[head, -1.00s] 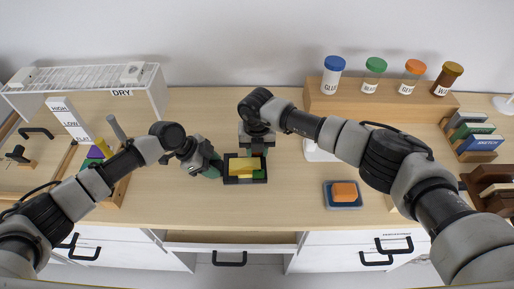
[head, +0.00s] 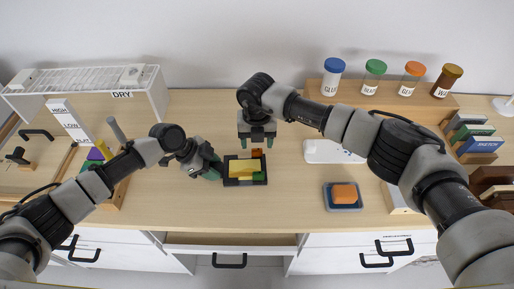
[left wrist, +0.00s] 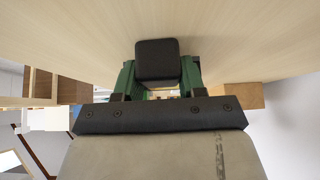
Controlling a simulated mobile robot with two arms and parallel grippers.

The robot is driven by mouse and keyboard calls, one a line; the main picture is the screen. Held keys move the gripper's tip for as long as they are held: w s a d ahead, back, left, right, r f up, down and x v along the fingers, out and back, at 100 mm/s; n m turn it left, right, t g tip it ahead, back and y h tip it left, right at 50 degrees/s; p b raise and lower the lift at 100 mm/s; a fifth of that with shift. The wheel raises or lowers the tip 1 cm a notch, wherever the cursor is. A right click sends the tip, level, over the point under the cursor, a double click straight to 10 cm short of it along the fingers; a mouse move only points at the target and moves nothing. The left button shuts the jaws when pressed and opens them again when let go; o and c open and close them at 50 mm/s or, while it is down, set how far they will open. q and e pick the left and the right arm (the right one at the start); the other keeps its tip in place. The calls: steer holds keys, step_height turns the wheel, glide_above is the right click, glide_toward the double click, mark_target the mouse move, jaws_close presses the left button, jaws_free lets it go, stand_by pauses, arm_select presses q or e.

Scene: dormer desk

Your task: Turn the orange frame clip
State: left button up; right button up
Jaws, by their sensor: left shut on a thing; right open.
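A small black frame (head: 228,180) lies on the desk with a yellow panel (head: 240,168) and a green piece (head: 259,176) in it. The orange frame clip (head: 257,153) shows at its far right edge. My left gripper (head: 215,171) is shut on the frame's left side. In the left wrist view a dark block of the frame (left wrist: 157,62) sits between the green fingers. My right gripper (head: 257,140) is open and empty, just beyond the clip, fingers pointing down. The clip's exact orientation is too small to tell.
An orange block in a blue tray (head: 343,205) lies to the right. Lidded jars stand on a wooden riser (head: 390,112) at the back. A white device (head: 325,151) lies right of my right gripper. A drying rack (head: 90,80) is at left. Desk in front of the frame is clear.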

mark_target(257, 150)
step_height(257, 150, up, 8)
steer(key=shift+f, duration=0.25)
arm_select(q)
steer(key=o, duration=1.2)
